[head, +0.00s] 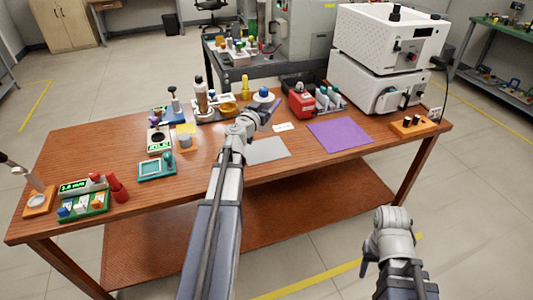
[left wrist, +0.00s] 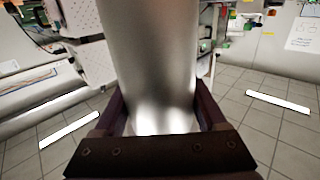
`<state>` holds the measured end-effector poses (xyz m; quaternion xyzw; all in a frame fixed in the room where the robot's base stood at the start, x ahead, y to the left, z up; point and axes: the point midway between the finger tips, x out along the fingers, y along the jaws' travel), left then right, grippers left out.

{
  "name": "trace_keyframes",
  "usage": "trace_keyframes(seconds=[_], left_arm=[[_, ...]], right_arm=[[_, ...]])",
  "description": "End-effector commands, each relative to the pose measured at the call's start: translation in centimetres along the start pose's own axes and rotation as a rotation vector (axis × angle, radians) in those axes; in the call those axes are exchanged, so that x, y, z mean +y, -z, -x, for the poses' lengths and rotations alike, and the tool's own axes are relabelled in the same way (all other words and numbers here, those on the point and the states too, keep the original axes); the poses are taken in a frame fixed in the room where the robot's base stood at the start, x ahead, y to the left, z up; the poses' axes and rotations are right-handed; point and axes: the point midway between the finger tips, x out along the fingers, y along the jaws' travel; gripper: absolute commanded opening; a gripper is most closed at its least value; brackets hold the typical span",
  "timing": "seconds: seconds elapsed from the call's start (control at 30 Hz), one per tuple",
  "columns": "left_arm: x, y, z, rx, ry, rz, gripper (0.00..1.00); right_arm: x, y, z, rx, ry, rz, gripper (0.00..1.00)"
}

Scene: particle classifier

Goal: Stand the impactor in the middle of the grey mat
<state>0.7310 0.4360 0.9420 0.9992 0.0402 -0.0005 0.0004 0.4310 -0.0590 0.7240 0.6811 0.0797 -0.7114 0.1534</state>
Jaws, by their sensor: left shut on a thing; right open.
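My left gripper (head: 268,112) is shut on a silver metal cylinder (left wrist: 150,60), which I take as the impactor; its upper end runs out of the left wrist view. In the head view a pale disc with a blue top (head: 263,95) shows just beyond the left fingers and seems to be part of it. The grey mat (head: 268,151) lies flat on the table, below and nearer than the left gripper, partly covered by my left arm. Nothing stands on its visible part. My right gripper (head: 366,263) is open, off the table's front edge; its fingers barely show.
A purple mat (head: 340,135) lies right of the grey mat, with a small white label (head: 284,127) between. A red device (head: 301,101), dark rack and stacked white machines (head: 375,75) stand behind. Bottles (head: 201,98), a teal tray (head: 157,166) and a grey cup (head: 185,141) stand left.

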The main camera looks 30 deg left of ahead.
Motion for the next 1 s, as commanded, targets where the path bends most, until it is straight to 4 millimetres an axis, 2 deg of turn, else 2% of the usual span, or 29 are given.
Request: trace_keyframes(seconds=[0.13,0.27,0.6,0.87,1.0], left_arm=[[0.1,-0.3,0.0,0.000,-0.003,0.001,0.00],[0.1,-1.5,0.1,0.000,-0.002,0.001,0.00],[0.1,-6.2,0.1,0.000,-0.002,0.001,0.00],[0.1,-6.4,0.1,0.000,-0.002,0.001,0.00],[0.1,-7.4,0.1,0.000,-0.002,0.001,0.00]], right_arm=[[0.0,0.0,-0.3,0.000,0.000,0.000,0.50],[-0.1,0.1,-1.5,0.000,0.000,0.000,0.50],[-0.6,0.3,-6.1,0.000,0.000,0.000,0.50],[-0.6,0.4,-6.3,0.000,0.000,0.000,0.50],[-0.7,0.4,-7.4,0.000,0.000,0.000,0.50]])
